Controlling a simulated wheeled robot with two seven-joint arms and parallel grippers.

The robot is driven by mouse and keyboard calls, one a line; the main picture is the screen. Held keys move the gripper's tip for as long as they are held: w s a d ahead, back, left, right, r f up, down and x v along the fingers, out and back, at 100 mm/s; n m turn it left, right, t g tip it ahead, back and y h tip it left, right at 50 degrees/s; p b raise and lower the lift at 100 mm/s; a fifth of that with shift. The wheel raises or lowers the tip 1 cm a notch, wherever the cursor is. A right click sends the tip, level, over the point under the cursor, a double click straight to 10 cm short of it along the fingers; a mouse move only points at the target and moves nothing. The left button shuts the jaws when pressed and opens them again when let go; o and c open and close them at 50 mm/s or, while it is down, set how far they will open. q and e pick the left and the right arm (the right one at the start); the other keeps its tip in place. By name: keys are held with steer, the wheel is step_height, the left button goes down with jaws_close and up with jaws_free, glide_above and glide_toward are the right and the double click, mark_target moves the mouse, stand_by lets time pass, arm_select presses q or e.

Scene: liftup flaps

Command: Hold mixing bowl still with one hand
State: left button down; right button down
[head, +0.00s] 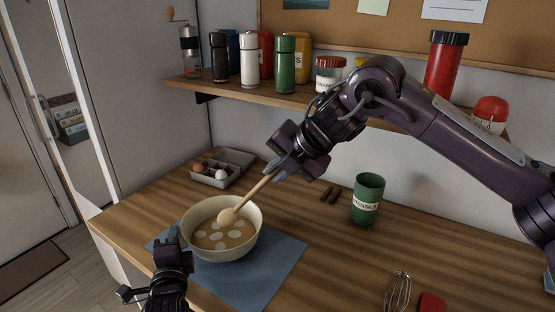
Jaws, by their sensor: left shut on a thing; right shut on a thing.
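A cream mixing bowl (258,229) stands upright on a blue mat (272,258) on the wooden counter. It holds a yellowish liquid with several pale pieces. My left gripper (171,238) is shut on the bowl's near-left rim; its fingers hide that part of the rim. My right gripper (279,165) is above and right of the bowl, shut on the handle of a wooden spoon (246,199). The spoon slants down to the left, with its head inside the bowl near the far side.
A grey tray (235,158) with eggs sits behind the bowl. A green utensil cup (368,199), a whisk (398,290) and a red object (431,302) are on the right. A shelf (240,88) with bottles and jars runs above. Counter between cup and mat is mostly clear.

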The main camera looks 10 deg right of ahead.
steer(key=shift+f, duration=2.6)
steer(key=shift+s+a, duration=0.1)
